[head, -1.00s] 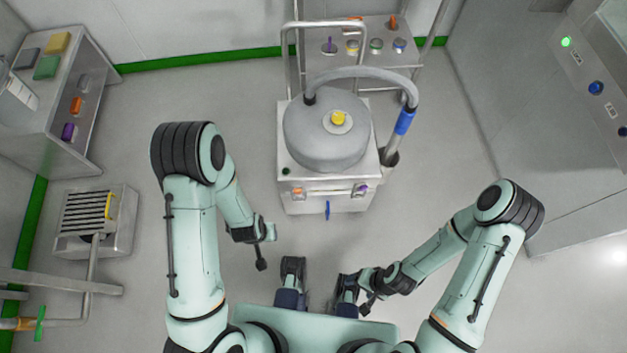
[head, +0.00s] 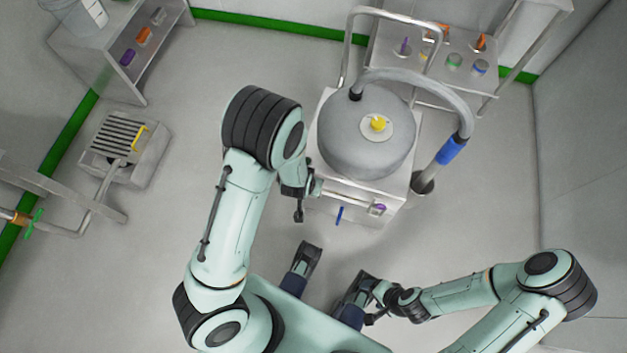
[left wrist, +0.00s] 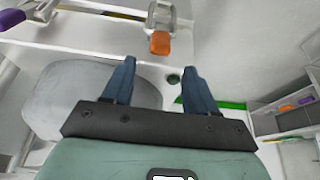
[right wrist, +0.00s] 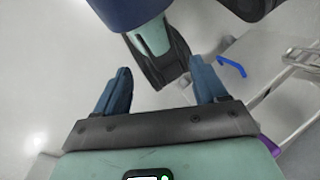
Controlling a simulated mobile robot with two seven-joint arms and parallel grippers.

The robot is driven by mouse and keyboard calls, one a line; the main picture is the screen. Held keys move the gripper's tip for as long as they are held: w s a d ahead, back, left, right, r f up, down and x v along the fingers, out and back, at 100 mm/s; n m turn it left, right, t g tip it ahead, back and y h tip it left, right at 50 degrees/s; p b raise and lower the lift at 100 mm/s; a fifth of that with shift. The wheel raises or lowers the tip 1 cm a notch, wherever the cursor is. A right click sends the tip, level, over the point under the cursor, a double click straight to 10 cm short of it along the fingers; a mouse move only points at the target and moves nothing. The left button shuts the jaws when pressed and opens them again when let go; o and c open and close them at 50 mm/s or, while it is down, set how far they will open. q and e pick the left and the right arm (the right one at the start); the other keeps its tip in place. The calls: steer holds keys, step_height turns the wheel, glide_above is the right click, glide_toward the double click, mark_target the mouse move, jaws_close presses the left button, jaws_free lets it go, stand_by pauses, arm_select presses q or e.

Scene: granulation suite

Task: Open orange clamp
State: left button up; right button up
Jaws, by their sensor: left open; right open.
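The orange clamp (left wrist: 160,42) shows in the left wrist view as an orange lever on a metal latch at the edge of the steel unit. My left gripper (left wrist: 159,66) is open and empty. Its two blue fingertips point at the clamp, which appears between and beyond them; contact cannot be made out. In the head view my left arm hides the orange clamp at the front left of the steel unit (head: 345,195). My right gripper (right wrist: 160,68) is open and empty, low in front of my base and away from the unit.
A purple clamp (head: 379,209) and a blue handle (head: 339,215) are on the unit's front. A grey domed lid (head: 365,145) with a hose (head: 450,150) tops it. A bench (head: 125,65) with coloured parts stands at the left. The floor to the right is clear.

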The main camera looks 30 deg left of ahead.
arm_select(q)
steer(key=b+x, duration=0.2)
steer(key=x, duration=0.6)
steer(key=shift+f, duration=0.25)
arm_select(e)
steer(key=w+d+f+t, duration=0.1)
steer(key=w+d+f, duration=0.1)
steer(key=w+f, duration=0.1)
steer(key=shift+w+f+t+h, duration=0.3)
steer(key=shift+w+f, duration=0.05)
steer(key=shift+w, duration=0.45)
arm_select(q)
steer(key=c, duration=1)
